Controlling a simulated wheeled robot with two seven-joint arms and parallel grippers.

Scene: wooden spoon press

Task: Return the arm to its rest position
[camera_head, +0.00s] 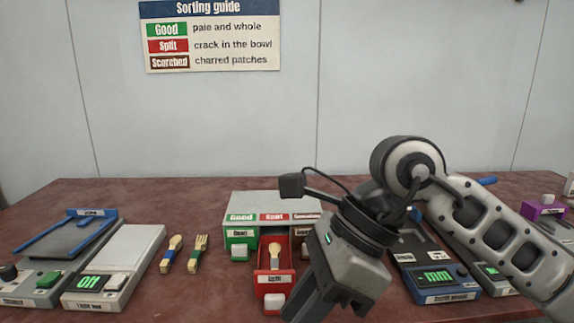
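My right arm (490,235) comes in from the right, with its gripper (305,310) low in the middle of the view. The fingers point down and left and are cut off by the bottom edge, so their opening cannot be seen. The gripper is beside the red drawer (262,285), to its right. The red drawer stands pulled out of the sorting box (236,205) and holds a wooden spoon (275,256). The green drawer (239,236) appears closed. The scorched drawer is largely hidden behind my gripper. My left gripper is not in view.
A spoon (171,252) and a fork (197,252) lie left of the box. Two devices, one a white-topped scale (128,258), stand at the left. A blue device (437,282) and a purple box (541,209) are at the right. A sorting guide (209,37) hangs on the wall.

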